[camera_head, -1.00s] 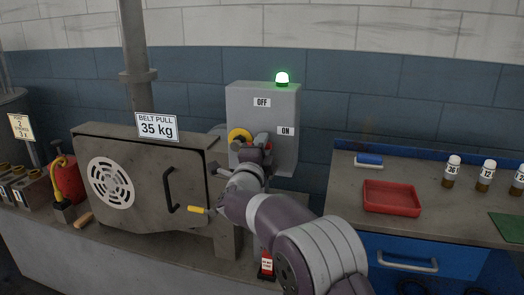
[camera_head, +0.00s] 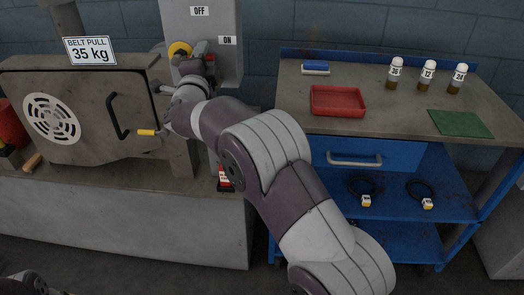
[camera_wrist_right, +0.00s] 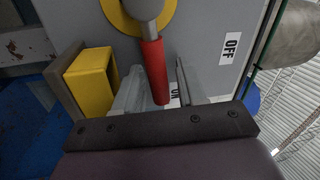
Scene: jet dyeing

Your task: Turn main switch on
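The main switch is on a grey box (camera_head: 226,55) with an OFF label (camera_head: 199,11) above and an ON label (camera_head: 227,40) to the right. It has a yellow disc (camera_head: 179,48) and a red handle. In the right wrist view, the red handle (camera_wrist_right: 153,70) extends from the disc toward the ON label (camera_wrist_right: 175,94). My right gripper (camera_head: 196,64) is at the switch, its fingers (camera_wrist_right: 158,88) on either side of the handle with visible gaps, so it looks open. A dark part of mine shows at the head view's bottom left corner; its finger state cannot be made out.
Left of the switch stands a grey machine (camera_head: 85,110) with a black door handle and a yellow-gripped lever (camera_head: 148,132). At the right is a blue cart (camera_head: 400,158) with a red tray (camera_head: 338,101), capped bottles and a green mat (camera_head: 459,124).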

